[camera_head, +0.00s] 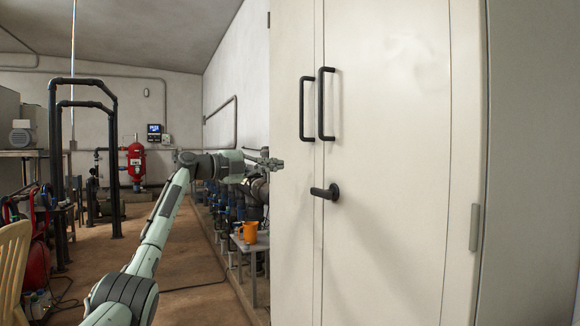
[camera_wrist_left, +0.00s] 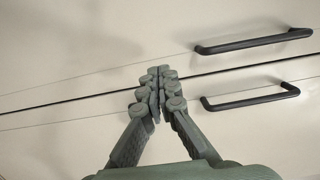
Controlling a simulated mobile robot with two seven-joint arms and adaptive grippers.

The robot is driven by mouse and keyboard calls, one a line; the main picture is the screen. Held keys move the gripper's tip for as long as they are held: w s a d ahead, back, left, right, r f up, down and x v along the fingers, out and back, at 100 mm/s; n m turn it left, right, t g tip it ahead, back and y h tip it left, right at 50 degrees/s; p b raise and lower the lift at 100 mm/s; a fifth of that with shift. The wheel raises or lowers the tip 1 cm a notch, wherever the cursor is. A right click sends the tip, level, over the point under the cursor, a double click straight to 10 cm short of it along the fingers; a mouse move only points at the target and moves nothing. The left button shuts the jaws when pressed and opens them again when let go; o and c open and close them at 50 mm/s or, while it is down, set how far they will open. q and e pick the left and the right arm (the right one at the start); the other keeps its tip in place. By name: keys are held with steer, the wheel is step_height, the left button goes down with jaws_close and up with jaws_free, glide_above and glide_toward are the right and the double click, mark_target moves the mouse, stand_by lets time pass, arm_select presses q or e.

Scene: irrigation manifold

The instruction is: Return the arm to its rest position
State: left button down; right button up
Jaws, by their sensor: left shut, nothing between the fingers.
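My left arm (camera_head: 160,235) reaches up and forward from the bottom of the head view. My left gripper (camera_head: 277,163) is level in front of the left edge of a tall cream cabinet (camera_head: 390,230). In the left wrist view its fingers (camera_wrist_left: 158,95) meet at the tips, with nothing between them. The cabinet's doors with two black bar handles fill the background there. I cannot tell if the fingertips touch the door. My right gripper is not in view.
The cabinet has black handles (camera_head: 326,104) and a lever (camera_head: 325,192). Beside it, an orange mug (camera_head: 250,232) stands on a small table (camera_head: 243,243) near a row of pipes and valves. A cream chair (camera_head: 14,270) is at left. Brown floor (camera_head: 190,280) is open between.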

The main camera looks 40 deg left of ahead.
arm_select(q)
steer(key=shift+s+a, duration=0.15)
steer(key=shift+a, duration=0.4)
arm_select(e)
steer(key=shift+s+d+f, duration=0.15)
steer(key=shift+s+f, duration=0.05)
